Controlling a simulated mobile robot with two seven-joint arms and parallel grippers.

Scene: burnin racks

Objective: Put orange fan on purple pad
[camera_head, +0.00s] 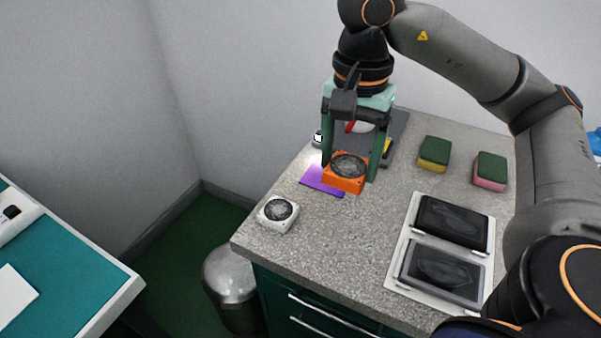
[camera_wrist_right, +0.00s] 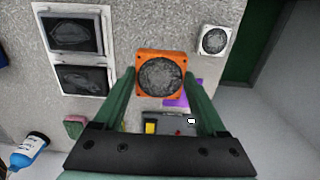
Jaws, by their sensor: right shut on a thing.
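The orange fan (camera_head: 345,183) is between the fingers of my right gripper (camera_head: 348,172) in the head view, over or beside the right part of the purple pad (camera_head: 318,181). My right gripper is shut on the fan. The fan (camera_wrist_right: 160,74) also shows between the fingertips in the right wrist view, partly covering the purple pad (camera_wrist_right: 178,97). I cannot tell whether the fan touches the pad or hangs just above it. My left gripper is not in view.
A white fan (camera_head: 278,212) stands near the counter's left edge. A white tray (camera_head: 398,272) with two dark units lies to the right. Two sponges, one yellow-green (camera_head: 434,154) and one pink-green (camera_head: 490,170), sit behind it. A grey tray (camera_head: 398,130) lies behind the gripper.

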